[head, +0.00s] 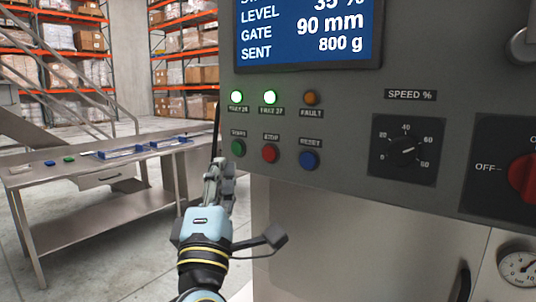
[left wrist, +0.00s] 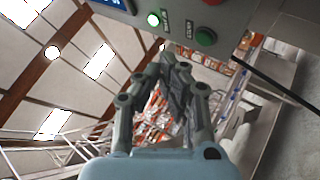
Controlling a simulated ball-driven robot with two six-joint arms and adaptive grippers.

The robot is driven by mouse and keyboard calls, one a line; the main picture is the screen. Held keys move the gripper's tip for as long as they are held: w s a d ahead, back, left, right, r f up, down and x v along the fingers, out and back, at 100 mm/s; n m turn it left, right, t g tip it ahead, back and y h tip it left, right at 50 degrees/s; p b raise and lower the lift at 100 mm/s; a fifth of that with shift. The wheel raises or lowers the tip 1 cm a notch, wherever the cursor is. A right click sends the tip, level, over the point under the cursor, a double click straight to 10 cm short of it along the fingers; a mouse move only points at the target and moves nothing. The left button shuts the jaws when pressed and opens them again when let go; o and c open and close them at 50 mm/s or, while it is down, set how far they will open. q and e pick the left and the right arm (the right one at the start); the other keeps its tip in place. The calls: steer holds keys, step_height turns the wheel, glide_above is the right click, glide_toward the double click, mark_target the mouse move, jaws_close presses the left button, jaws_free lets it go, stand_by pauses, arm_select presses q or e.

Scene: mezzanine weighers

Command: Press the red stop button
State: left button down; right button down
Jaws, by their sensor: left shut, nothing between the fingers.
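The red stop button (head: 270,153) is on the grey control panel, between a green button (head: 238,148) and a blue reset button (head: 309,160). My left gripper (head: 218,168) is shut and empty. In the head view it appears left of and slightly below the green button. In the left wrist view the closed fingertips (left wrist: 172,60) point towards the panel edge, with the green button (left wrist: 205,37) to their upper right. A red button (left wrist: 214,2) is cut off at that view's top edge. Contact with the panel is not visible. My right gripper is not in view.
Two lit lamps and an orange fault lamp (head: 311,98) sit above the buttons. A speed dial (head: 402,152) and a red rotary switch (head: 525,178) are further right. A steel table (head: 100,172) with blue trays stands at left, before shelving.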

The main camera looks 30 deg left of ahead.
arm_select(q)
steer(key=shift+w+d+b, duration=0.15)
steer(key=shift+w+b, duration=0.15)
steer(key=shift+w, duration=1.75)
steer(key=shift+w+d+b, duration=0.15)
steer(key=shift+w+b, duration=0.1)
steer(key=shift+w, duration=1.75)
steer(key=shift+w, duration=0.15)
steer(key=shift+w, duration=0.3)
steer(key=shift+w, duration=0.4)
steer(key=shift+s, duration=0.85)
steer(key=s+p, duration=0.1)
steer(key=s, duration=0.4)
steer(key=shift+a, duration=0.2)
